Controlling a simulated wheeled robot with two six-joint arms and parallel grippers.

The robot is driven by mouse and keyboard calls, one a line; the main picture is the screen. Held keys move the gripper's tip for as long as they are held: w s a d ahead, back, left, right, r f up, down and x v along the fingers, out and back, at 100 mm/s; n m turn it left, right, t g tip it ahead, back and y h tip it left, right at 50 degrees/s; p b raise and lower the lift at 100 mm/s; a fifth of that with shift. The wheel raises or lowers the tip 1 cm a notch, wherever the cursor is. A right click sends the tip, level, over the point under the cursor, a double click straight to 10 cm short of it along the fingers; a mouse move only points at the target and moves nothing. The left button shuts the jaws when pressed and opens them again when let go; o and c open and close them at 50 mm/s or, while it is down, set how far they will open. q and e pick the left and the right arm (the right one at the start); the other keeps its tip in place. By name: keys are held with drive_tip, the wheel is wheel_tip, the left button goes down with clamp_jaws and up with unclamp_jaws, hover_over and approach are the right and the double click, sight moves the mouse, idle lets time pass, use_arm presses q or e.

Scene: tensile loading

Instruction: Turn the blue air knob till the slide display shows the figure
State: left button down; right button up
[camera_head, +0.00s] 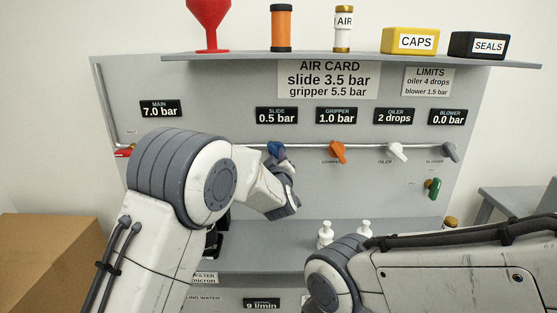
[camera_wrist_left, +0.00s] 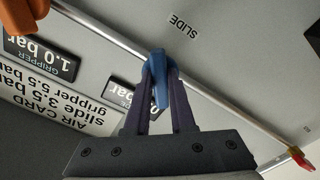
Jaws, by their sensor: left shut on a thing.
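The blue air knob (camera_head: 276,149) is on the pipe under the slide display (camera_head: 277,115), which reads 0.5 bar. The air card (camera_head: 328,80) says slide 3.5 bar and gripper 5.5 bar. My left gripper (camera_head: 281,163) is at the blue knob from below, with its wrist hiding part of it. In the left wrist view the two dark fingers (camera_wrist_left: 159,92) are shut on the blue knob (camera_wrist_left: 160,78), one on each side. The slide display is partly hidden behind a finger there. My right arm comes in at the lower right; its gripper is out of view.
To the right along the pipe are an orange knob (camera_head: 338,151), a white knob (camera_head: 397,152) and a grey knob (camera_head: 449,152). A green valve handle (camera_head: 433,187) sits lower right. Two white bottles (camera_head: 325,235) stand on the lower ledge. A shelf (camera_head: 365,58) overhangs the panel.

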use_arm(q)
drive_tip(key=shift+r+n+b, duration=0.15)
drive_tip(key=shift+n+b, duration=10.55)
drive_tip(key=shift+n, duration=0.8)
drive_tip(key=c, duration=0.8)
unclamp_jaws()
drive_tip(key=shift+r, duration=0.1)
drive_tip(key=shift+o, duration=0.2)
drive_tip(key=shift+s, duration=0.1)
